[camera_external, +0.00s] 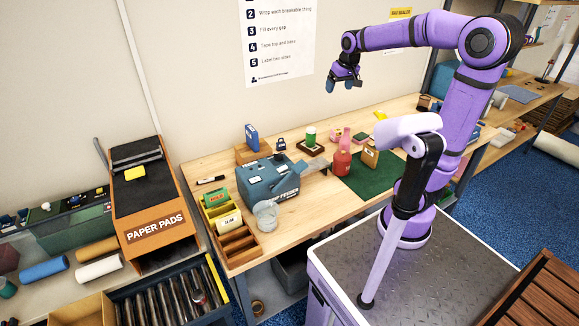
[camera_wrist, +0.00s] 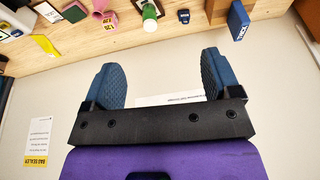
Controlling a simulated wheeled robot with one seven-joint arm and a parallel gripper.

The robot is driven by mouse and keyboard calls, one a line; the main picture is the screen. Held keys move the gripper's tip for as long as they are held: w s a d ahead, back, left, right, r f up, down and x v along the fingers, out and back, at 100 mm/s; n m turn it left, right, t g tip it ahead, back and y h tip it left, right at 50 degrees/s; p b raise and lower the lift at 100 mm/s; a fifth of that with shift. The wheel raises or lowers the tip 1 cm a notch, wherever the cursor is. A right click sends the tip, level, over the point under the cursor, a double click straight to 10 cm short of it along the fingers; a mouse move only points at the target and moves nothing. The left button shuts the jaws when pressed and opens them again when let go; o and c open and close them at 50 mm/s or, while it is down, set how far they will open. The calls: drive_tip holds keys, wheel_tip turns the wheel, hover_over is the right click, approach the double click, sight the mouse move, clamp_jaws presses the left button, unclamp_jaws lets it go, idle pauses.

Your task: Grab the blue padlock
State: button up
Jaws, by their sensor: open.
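The small blue padlock (camera_external: 281,146) stands on the wooden bench behind the blue-grey tape machine, its shackle upward. In the wrist view, which looks upside down, a small blue item that looks like the padlock (camera_wrist: 184,16) sits at the top edge, beyond the fingertips. My gripper (camera_external: 343,87) is raised in the air above the back of the bench, in front of the wall, well above and to the right of the padlock. In the wrist view my gripper (camera_wrist: 161,80) has its two blue pads wide apart with nothing between them.
A blue box (camera_external: 252,137) stands upright on a brown carton (camera_external: 253,153) left of the padlock. The tape machine (camera_external: 272,178) stands in front. A green-and-white bottle (camera_external: 310,138) is to the right, with a red bottle (camera_external: 342,162) near the green mat (camera_external: 371,183).

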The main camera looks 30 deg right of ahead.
drive_tip(key=w+a+f, duration=0.1)
drive_tip(key=w+f, duration=0.2)
drive_tip(key=w, duration=0.7)
drive_tip(key=m+g, duration=0.1)
drive_tip(key=g, duration=0.2)
hover_over(281, 146)
drive_tip(key=w+d, duration=0.1)
drive_tip(key=f, duration=2.8)
drive_tip(key=shift+w+d+f, duration=0.2)
drive_tip(key=shift+f, duration=0.05)
wheel_tip(281, 146, down, 6)
drive_tip(key=shift+w+a+f, duration=0.1)
drive_tip(key=shift+a+f, duration=0.2)
drive_tip(key=shift+f, duration=2.45)
drive_tip(key=c, duration=1.1)
drive_tip(key=shift+c, duration=0.4)
